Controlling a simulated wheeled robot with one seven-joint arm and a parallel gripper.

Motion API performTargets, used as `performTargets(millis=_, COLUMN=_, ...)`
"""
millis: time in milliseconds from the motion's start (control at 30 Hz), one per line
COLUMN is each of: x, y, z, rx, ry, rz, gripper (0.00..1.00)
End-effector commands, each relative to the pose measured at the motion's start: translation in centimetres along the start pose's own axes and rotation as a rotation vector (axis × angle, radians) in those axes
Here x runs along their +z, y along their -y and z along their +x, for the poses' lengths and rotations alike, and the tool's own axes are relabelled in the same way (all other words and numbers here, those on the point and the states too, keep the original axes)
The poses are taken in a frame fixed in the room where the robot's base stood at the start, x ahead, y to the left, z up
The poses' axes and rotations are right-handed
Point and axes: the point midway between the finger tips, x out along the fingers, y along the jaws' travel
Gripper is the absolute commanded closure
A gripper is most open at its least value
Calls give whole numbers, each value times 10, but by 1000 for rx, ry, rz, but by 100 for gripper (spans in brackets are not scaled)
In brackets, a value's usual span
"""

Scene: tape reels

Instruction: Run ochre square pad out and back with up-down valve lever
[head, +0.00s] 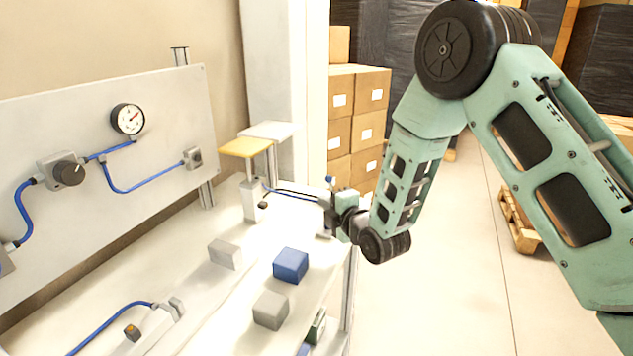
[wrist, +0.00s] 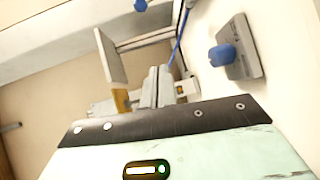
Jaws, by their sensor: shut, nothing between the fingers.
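The ochre square pad (head: 245,147) sits flat on top of an upright actuator (head: 251,200) at the back of the bench in the head view. In the wrist view, an ochre piece (wrist: 122,100) shows beside the fingers, mostly hidden. A blue knob (head: 330,180) shows just above my gripper (head: 325,208) in the head view. In the wrist view, a blue handle on a grey base (wrist: 222,55) stands to the right of my gripper (wrist: 158,82), apart from it. I cannot tell for sure which is the valve lever. My gripper is shut and empty at the bench's right edge.
A white square pad (head: 268,130) stands behind the ochre one. A blue block (head: 290,265) and grey blocks (head: 270,309) lie on the bench. A panel (head: 60,130) with gauge (head: 128,119) and dial (head: 68,173) rises at the left. Open floor lies right.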

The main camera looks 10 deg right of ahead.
Motion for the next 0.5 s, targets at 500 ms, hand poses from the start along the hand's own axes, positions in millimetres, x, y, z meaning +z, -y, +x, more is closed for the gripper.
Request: performTargets(millis=500, x=12, y=1, z=3, rx=67, ry=15, rz=-83, gripper=100)
